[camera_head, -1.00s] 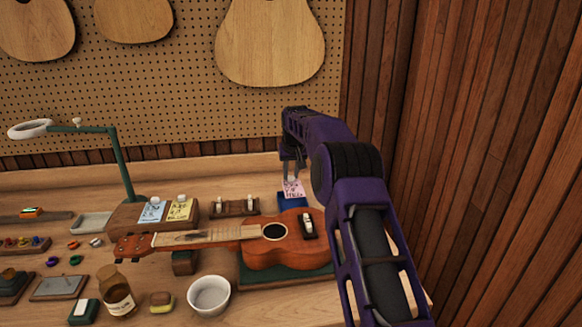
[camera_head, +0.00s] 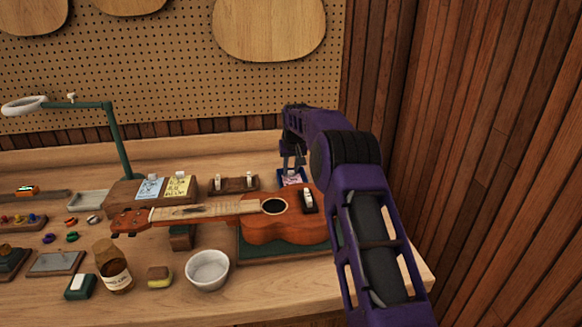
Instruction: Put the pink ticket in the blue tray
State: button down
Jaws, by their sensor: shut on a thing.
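The pink ticket (camera_head: 291,181) shows under my gripper (camera_head: 292,170), which is shut on it, pointing down. The ticket is lowered at the blue tray (camera_head: 280,174), within its outline as seen from here. I cannot tell whether it touches the tray floor. The tray sits on the bench behind the ukulele body, which hides part of its near side.
The ukulele (camera_head: 285,220) lies on a green-topped stand (camera_head: 285,248) just in front of the tray. A wooden block (camera_head: 122,192) with a blue and a yellow ticket, and a wooden rack (camera_head: 236,185), stand to the left. A wood-panelled wall is on the right.

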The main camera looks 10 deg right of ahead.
dwell(0.9)
jog(key=shift+c, duration=1.5)
grip_release()
jog(key=shift+r, duration=0.15)
jog(key=shift+r+p, duration=1.8)
jog(key=shift+r, duration=1.6)
